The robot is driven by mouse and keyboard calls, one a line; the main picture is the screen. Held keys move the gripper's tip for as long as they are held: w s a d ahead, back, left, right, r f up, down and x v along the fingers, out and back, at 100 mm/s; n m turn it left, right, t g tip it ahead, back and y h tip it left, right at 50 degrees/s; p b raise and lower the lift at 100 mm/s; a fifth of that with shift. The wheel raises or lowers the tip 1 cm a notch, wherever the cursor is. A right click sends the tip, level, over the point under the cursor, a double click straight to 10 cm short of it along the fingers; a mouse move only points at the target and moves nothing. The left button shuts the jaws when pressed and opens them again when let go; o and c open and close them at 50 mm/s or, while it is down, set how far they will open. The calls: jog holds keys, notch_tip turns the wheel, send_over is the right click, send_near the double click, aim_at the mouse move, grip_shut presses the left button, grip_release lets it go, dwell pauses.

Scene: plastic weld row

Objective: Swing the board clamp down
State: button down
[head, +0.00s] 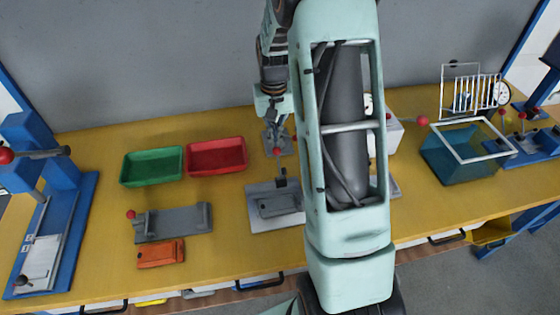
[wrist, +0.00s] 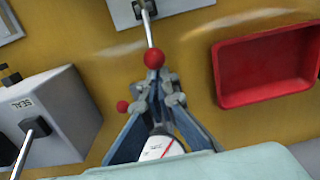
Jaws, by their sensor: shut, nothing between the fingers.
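The board clamp (head: 281,179) is a dark bracket on a light grey plate, with a thin lever standing up from it. The lever ends in a red ball (head: 278,152); in the wrist view the red ball (wrist: 153,58) sits just beyond my fingertips. A grey board-like part (head: 278,206) lies on the plate in front of the bracket. My gripper (head: 275,136) is shut and empty, pointing down close to the ball. In the wrist view my gripper (wrist: 158,82) has its fingertips together; I cannot tell whether they touch the ball.
A red tray (head: 217,156) and a green tray (head: 152,166) stand to the left. A box marked SEAL (wrist: 48,115) stands on the other side. A second red ball (wrist: 122,106) shows beside my fingers. My arm hides part of the bench in the head view.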

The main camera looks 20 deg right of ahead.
aim_at(277, 149)
jog(key=shift+s, duration=0.2)
jog(key=shift+s+a+f, duration=0.15)
jog(key=shift+s+f, duration=0.05)
jog(key=shift+s, duration=0.5)
jog(key=shift+r, duration=0.1)
jog(key=shift+s+a+r, duration=0.1)
jog(key=shift+s+r, duration=0.45)
jog(key=shift+s+a+r, duration=0.1)
jog(key=shift+s+r, duration=0.05)
jog(key=shift+s, duration=0.3)
jog(key=shift+s+a+r, duration=0.1)
jog(key=shift+s, duration=0.3)
